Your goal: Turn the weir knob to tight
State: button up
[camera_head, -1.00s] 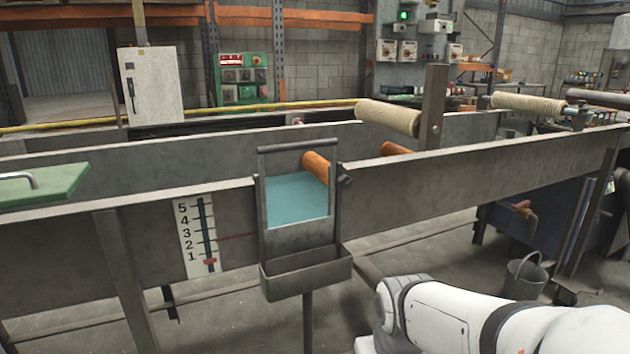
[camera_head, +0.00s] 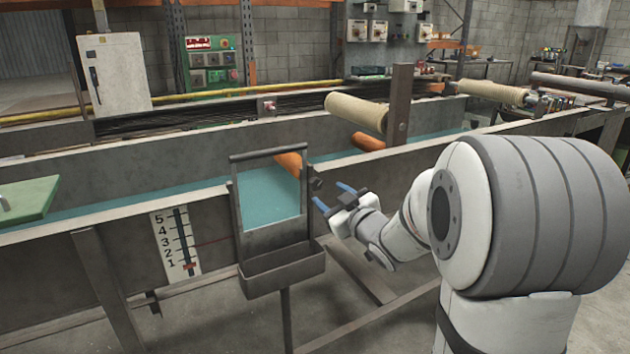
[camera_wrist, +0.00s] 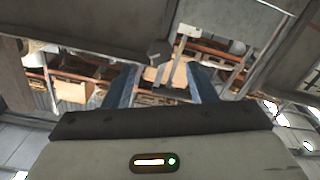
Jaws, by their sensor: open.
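The weir knob (camera_head: 316,184) is a small dark knob on the trough's side wall, just right of the upright metal weir frame (camera_head: 234,205). A small dark part that looks like the knob (camera_wrist: 158,50) shows ahead of the fingers in the wrist view. My gripper (camera_head: 333,196) has two blue fingers spread apart. They point left toward the knob, close to it, with nothing between them. In the wrist view my gripper (camera_wrist: 161,85) is also open and empty. I cannot tell the knob's setting.
A long metal trough (camera_head: 190,205) holds teal liquid. A catch box (camera_head: 282,270) hangs below the weir frame. A level scale (camera_head: 174,243) is at its left. A green board (camera_head: 30,198) lies at far left.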

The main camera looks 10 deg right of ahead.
aim_at(317, 186)
jog(key=b+x, duration=0.1)
jog(key=x, duration=0.6)
jog(key=shift+w+a+f, duration=0.1)
jog(key=shift+w+a, duration=0.05)
jog(key=shift+w, duration=0.1)
jog(key=shift+c, duration=0.4)
jog(key=c, duration=0.9)
